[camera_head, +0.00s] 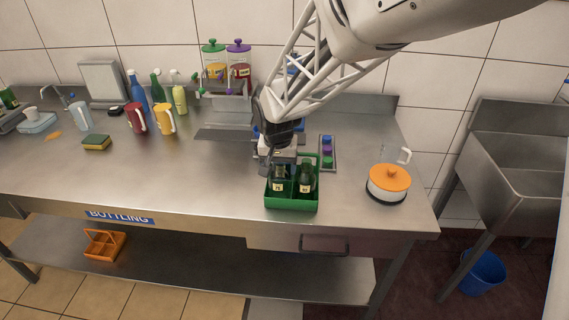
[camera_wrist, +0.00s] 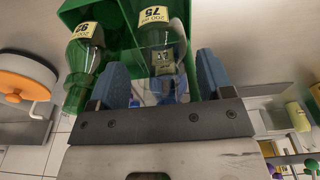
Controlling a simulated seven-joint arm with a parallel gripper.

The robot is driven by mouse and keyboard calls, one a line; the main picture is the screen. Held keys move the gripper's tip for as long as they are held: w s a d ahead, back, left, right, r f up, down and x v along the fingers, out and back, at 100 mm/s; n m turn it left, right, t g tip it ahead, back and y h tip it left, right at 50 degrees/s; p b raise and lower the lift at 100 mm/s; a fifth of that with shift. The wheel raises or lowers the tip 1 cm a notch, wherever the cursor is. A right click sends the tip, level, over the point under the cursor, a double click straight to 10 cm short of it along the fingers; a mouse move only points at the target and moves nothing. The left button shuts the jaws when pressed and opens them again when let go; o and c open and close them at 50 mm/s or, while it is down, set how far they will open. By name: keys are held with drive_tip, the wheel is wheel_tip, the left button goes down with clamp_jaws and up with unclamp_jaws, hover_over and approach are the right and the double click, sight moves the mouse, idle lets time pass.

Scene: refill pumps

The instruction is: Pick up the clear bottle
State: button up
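The clear bottle (camera_wrist: 179,42) shows in the wrist view as a greyish see-through shape with a pale yellow label, in the green crate (camera_wrist: 114,14). My gripper (camera_wrist: 161,68) has its two blue fingers apart, one on each side of the clear bottle, with gaps showing. A green bottle (camera_wrist: 84,58) with a yellow label stands in the crate to the left of the fingers. In the head view my gripper (camera_head: 283,156) points down over the rear of the green crate (camera_head: 291,203); it hides the clear bottle there.
An orange-lidded pot (camera_head: 388,184) stands to the right. A tray of coloured caps (camera_head: 327,153) lies beside the crate.

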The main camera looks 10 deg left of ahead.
clamp_jaws()
idle(0.3)
drive_tip(key=shift+r, duration=0.1)
wheel_tip(320, 180, up, 18)
idle(0.8)
idle(0.6)
drive_tip(key=shift+r, duration=2.95)
drive_tip(key=shift+w, duration=0.15)
